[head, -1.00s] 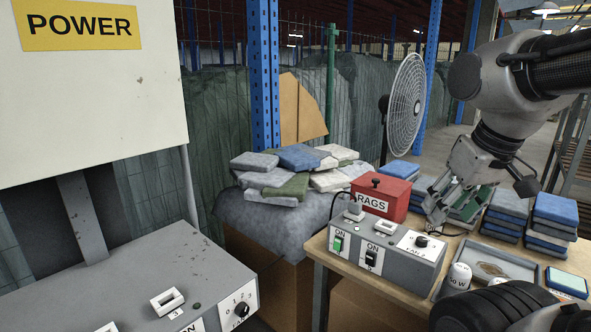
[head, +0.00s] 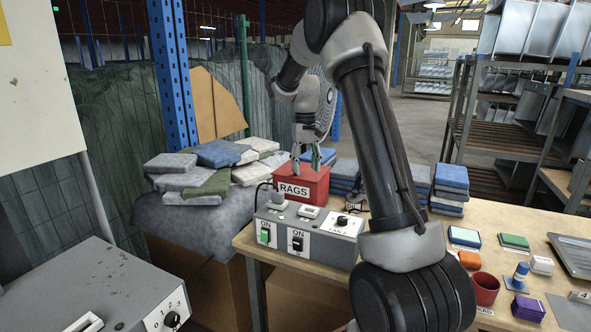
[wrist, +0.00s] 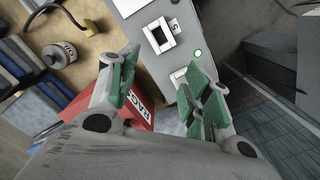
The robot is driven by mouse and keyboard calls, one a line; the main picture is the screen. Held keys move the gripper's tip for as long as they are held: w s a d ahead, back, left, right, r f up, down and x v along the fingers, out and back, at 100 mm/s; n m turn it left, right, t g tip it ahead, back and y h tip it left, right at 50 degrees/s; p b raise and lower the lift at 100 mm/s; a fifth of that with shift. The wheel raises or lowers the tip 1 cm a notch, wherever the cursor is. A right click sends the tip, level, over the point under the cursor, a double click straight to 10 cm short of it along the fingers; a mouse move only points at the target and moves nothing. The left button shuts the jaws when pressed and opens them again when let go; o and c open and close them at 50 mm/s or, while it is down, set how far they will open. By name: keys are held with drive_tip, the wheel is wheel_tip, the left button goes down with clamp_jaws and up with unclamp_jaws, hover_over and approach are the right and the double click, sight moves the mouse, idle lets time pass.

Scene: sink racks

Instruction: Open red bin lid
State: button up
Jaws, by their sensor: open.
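The red bin (head: 315,190) with a white RAGS label (head: 293,189) stands at the back of the wooden table in the head view. My gripper (head: 306,157) points down over its top, with green-padded fingers spread apart and nothing visibly held. The lid and its dark knob are mostly hidden by the gripper; I cannot tell whether the fingers touch them.
A grey switch box (head: 325,243) stands in front of the bin. Folded rags (head: 215,165) are piled to the left. Blue cloth stacks (head: 450,183) stand to the right. A red cup (head: 485,288) and small blocks lie at the table's right.

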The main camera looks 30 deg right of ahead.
drive_tip(key=shift+t, duration=0.3)
drive_tip(key=w+d+f, duration=0.1)
drive_tip(key=w, duration=0.4)
drive_tip(key=w+d+f, duration=0.2)
drive_tip(key=w, duration=0.4)
drive_tip(key=w+d+f, duration=0.2)
drive_tip(key=w, duration=0.3)
drive_tip(key=shift+w, duration=0.4)
drive_tip(key=r, duration=0.2)
drive_tip(key=w+r, duration=0.1)
drive_tip(key=r, duration=0.1)
drive_tip(key=shift+d, duration=0.15)
drive_tip(key=f, duration=0.7)
drive_tip(key=shift+s, duration=0.25)
drive_tip(key=shift+f, duration=0.45)
clamp_jaws()
